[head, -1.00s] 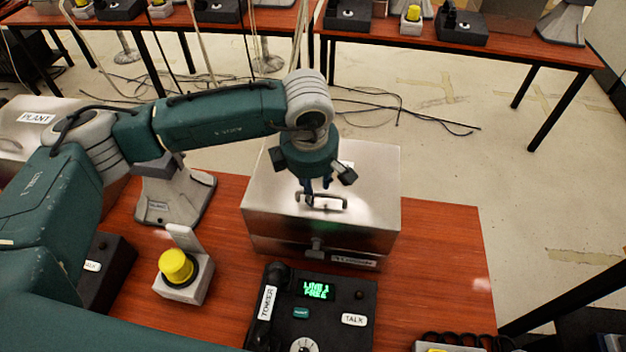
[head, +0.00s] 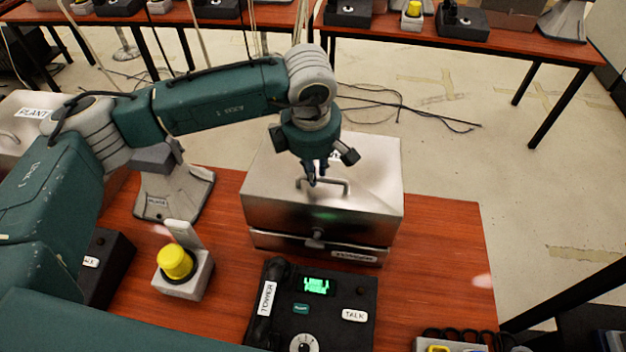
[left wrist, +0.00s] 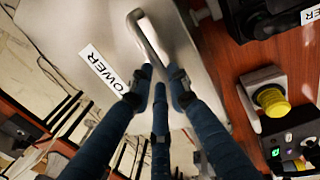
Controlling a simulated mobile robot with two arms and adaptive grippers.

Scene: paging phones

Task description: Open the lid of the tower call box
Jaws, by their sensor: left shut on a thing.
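The tower call box (head: 320,212) is a brushed metal box on the red-brown table, with a bar handle (head: 342,182) on its lid. My left gripper (head: 314,180) comes from above and is shut on the handle near its left end. The lid sits slightly raised, with a dark narrow gap above the lower part of the box at the front. In the left wrist view, the dark fingers (left wrist: 160,78) close at the handle bar (left wrist: 148,42), beside a white label reading "OWER" (left wrist: 103,72), partly hidden. My right gripper is not in view.
In front of the box is a black phone unit (head: 335,308) with a green display and TALK label. A yellow button (head: 175,262) on a grey base and a grey stand (head: 168,192) are to the left. Table to the right of the box is clear.

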